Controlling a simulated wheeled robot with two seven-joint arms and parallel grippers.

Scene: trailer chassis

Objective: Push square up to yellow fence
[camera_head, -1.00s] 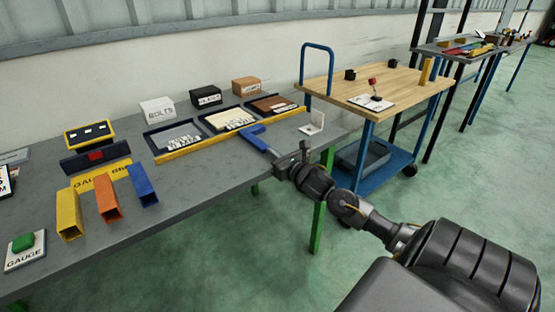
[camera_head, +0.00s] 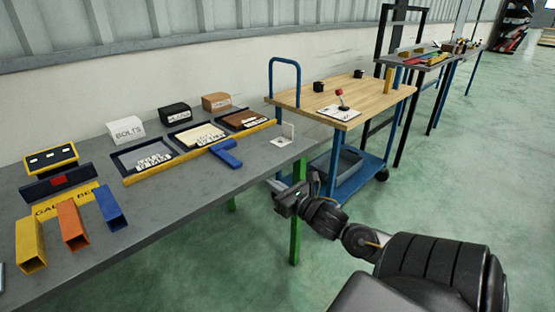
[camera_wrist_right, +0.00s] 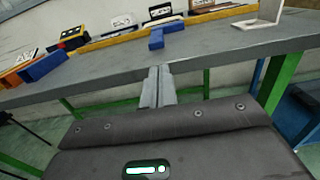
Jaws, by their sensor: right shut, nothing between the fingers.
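The blue square (camera_head: 227,154) lies flat on the grey workbench, its crosspiece along the front of the yellow fence (camera_head: 160,172) and its other leg pointing toward the bench's front edge. It looks against the fence or very close; I cannot tell whether it touches along its full length. The right wrist view also shows the square (camera_wrist_right: 156,39) and fence (camera_wrist_right: 215,15). My right gripper (camera_head: 277,190) is shut and empty, just off the bench's front edge and apart from the square. Its fingers (camera_wrist_right: 160,75) point toward the bench. My left gripper is out of view.
Trays of labels stand behind the fence, with boxes including a white one (camera_head: 125,130) behind. A white angle plate (camera_head: 284,135) stands near the bench's right end. Yellow, orange and blue tubes (camera_head: 72,226) lie left. A wooden-topped cart (camera_head: 365,95) stands right.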

